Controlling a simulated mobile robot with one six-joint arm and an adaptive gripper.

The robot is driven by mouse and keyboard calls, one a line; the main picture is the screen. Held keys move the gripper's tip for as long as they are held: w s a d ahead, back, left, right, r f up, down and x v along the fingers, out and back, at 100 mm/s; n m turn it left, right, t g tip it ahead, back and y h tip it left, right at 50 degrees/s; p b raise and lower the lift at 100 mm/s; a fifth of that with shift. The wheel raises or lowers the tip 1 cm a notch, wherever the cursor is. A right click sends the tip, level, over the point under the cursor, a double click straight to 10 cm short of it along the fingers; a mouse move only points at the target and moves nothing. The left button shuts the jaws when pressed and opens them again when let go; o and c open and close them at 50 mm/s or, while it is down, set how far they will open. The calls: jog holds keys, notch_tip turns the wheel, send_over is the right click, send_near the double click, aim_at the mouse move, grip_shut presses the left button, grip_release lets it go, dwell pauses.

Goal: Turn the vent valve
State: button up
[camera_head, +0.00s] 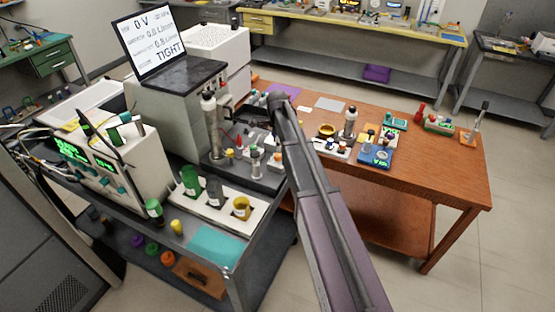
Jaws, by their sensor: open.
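My arm rises from the bottom right of the head view to a dark joint near the purple mat. My gripper cannot be made out; the arm's far part is hidden behind this joint. Left of the arm, a grey instrument (170,98) stands on the cart with an upright metal column (212,128) at its front. Which of these is the vent valve, I cannot tell at this size.
A screen (151,43) reading "0 V" and "TIGHT" tops the instrument. A white tray (218,216) with several jars and a teal mat (215,246) lie in front. The wooden table (440,180) at right holds several small items; its front right is clear.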

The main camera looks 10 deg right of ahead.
aim_at(278, 155)
jog(key=shift+f+b, duration=2.75)
jog(key=shift+f, duration=0.3)
grip_shut()
